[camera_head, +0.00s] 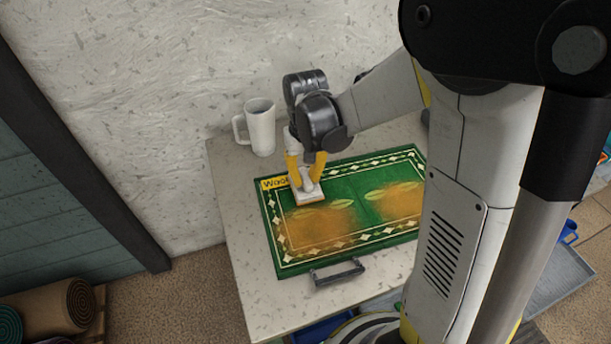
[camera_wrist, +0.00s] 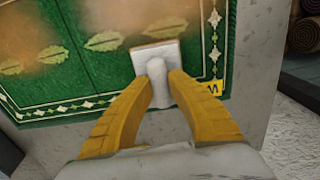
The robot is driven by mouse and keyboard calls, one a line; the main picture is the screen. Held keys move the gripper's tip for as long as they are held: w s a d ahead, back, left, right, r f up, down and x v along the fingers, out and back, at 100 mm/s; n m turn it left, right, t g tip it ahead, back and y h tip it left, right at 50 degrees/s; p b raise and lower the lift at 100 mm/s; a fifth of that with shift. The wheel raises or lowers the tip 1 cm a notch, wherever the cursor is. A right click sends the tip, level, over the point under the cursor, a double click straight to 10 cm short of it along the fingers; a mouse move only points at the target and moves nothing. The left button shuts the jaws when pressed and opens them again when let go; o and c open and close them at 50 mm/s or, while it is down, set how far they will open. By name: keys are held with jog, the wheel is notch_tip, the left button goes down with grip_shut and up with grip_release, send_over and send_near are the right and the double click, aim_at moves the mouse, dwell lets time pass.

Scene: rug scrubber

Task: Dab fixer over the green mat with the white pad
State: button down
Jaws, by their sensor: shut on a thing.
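The green mat (camera_head: 352,183) lies flat on a pale speckled table, with a white diamond border, yellow leaf shapes and orange-brown patches on it. The mat also fills much of the wrist view (camera_wrist: 115,73). My gripper (camera_head: 305,175) has yellow fingers and is shut on the white pad (camera_head: 309,197) by its raised grip. The pad is over the mat's upper left corner area in the head view, touching or very close to it; I cannot tell which. In the wrist view the pad (camera_wrist: 150,50) sits between the fingertips, its underside hidden.
A white mug (camera_head: 260,128) stands on the table (camera_head: 237,215) by the wall. A dark handle (camera_head: 336,272) lies at the mat's near edge.

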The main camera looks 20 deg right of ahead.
jog(key=shift+f, duration=0.15)
jog(key=shift+f+b, duration=0.5)
jog(key=shift+b, duration=0.1)
dwell(0.3)
dwell(0.4)
notch_tip(320, 180, up, 5)
jog(key=p, duration=0.3)
jog(key=shift+f+p, duration=0.15)
jog(key=shift+p, duration=0.15)
jog(key=shift+f, duration=0.1)
